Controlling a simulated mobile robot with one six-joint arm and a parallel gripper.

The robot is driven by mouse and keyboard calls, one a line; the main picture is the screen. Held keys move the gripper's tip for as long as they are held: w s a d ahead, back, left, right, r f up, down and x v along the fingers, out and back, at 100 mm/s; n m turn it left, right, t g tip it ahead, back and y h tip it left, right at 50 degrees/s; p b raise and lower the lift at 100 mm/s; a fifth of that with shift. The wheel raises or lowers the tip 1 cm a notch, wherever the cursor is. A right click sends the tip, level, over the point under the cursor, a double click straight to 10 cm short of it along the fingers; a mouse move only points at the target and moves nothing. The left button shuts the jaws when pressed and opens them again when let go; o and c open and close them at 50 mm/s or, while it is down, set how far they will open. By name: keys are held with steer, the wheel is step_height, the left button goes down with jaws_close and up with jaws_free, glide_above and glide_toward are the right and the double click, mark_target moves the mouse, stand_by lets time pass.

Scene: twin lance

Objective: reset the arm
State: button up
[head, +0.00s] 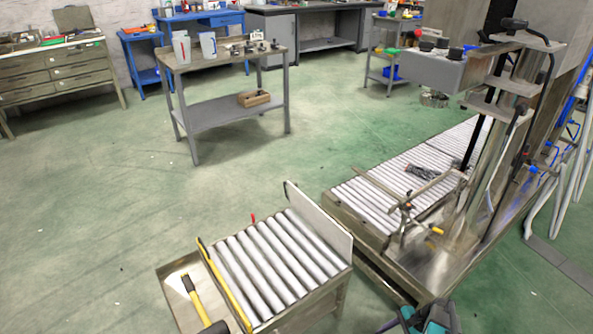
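The task names only my arm. No gripper fingers can be made out in the head view, so I cannot see whether my gripper is open or holds anything. A teal and dark grey shape (432,318) is cut off by the bottom edge, right of centre. I cannot tell what it is.
A short roller table (275,262) stands close in front, with a metal side tray (172,283) holding a yellow-handled hammer (191,294). A long roller conveyor (366,200) with a metal frame is at right. A workbench (226,62) stands farther back. Green floor (90,210) at left is clear.

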steer(key=s+a+r+n+g+h+p, duration=0.5)
steer(key=s+a+r+n+h+p, duration=0.2)
steer(key=s+a+r+n+p, duration=0.7)
steer(key=shift+s+a+r+n+g, duration=0.3)
steer(key=shift+s+a+r+n, duration=0.85)
steer(key=shift+a, duration=1.1)
steer(key=shift+f, duration=0.15)
